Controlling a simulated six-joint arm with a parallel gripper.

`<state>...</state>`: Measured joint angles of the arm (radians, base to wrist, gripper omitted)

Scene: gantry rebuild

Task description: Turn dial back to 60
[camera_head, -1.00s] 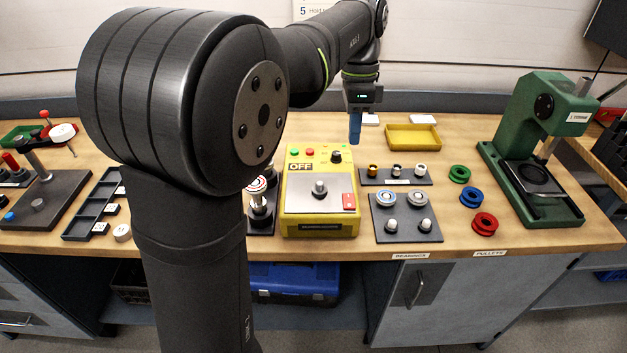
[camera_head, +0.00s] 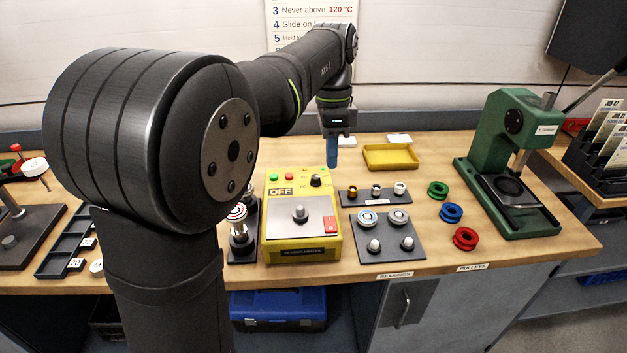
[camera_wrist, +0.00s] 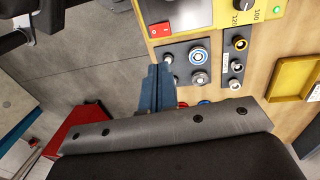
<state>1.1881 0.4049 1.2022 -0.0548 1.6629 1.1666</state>
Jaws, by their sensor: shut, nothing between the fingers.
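The yellow bearing heater box (camera_head: 302,247) stands on the bench in the head view, with a display reading OFF. Its black dial (camera_head: 316,180) is at the upper right of the panel; its pointer is too small to read. In the wrist view only part of the yellow box (camera_wrist: 144,12) shows at the top edge, with scale marks 100 and 120 beside the dial's edge. My gripper (camera_head: 332,166) has blue fingers, closed together and empty. It points down just behind and right of the dial in the picture, apart from it. The fingers also show in the wrist view (camera_wrist: 157,88).
A dark plate (camera_head: 385,251) with bearings and a smaller plate with rings (camera_head: 350,202) lie right of the box. A yellow tray (camera_head: 390,156), coloured pulleys (camera_head: 451,212) and a green press (camera_head: 488,139) are farther right. A metal post stands on the box top.

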